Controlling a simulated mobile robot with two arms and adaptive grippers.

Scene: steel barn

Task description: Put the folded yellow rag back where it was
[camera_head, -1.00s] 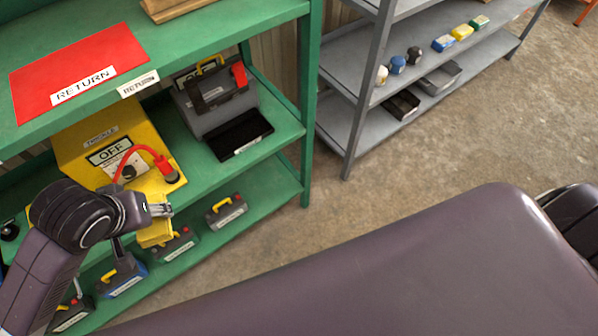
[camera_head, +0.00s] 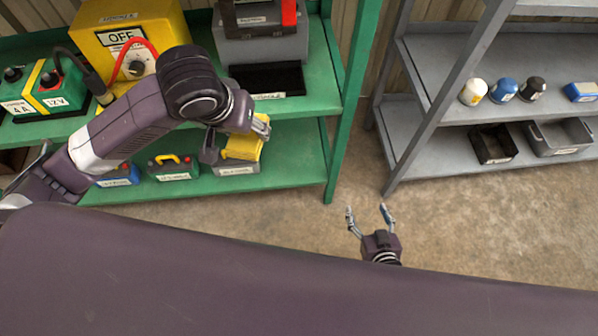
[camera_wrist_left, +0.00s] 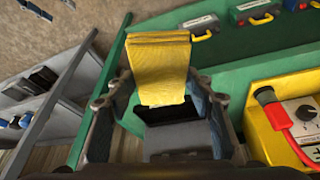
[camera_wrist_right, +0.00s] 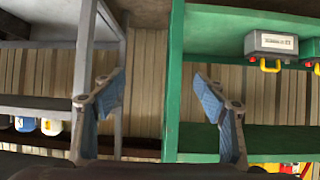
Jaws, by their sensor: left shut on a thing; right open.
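The folded yellow rag (camera_head: 243,148) is in my left gripper (camera_head: 240,136), in front of the green rack in the head view. In the left wrist view the rag (camera_wrist_left: 158,62) hangs out beyond the two fingers, which are shut on it. My right gripper (camera_head: 369,216) is open and empty, low over the concrete floor in the head view. In the right wrist view its blue-padded fingers (camera_wrist_right: 165,100) stand wide apart, with nothing between them.
The green rack (camera_head: 300,180) carries a yellow OFF box (camera_head: 90,45), a grey case (camera_head: 262,48) and several small cases below. The grey rack (camera_head: 420,115) at right holds bottles (camera_head: 503,90), a blue item (camera_head: 580,92) and open bins (camera_head: 558,137). Floor between racks is bare.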

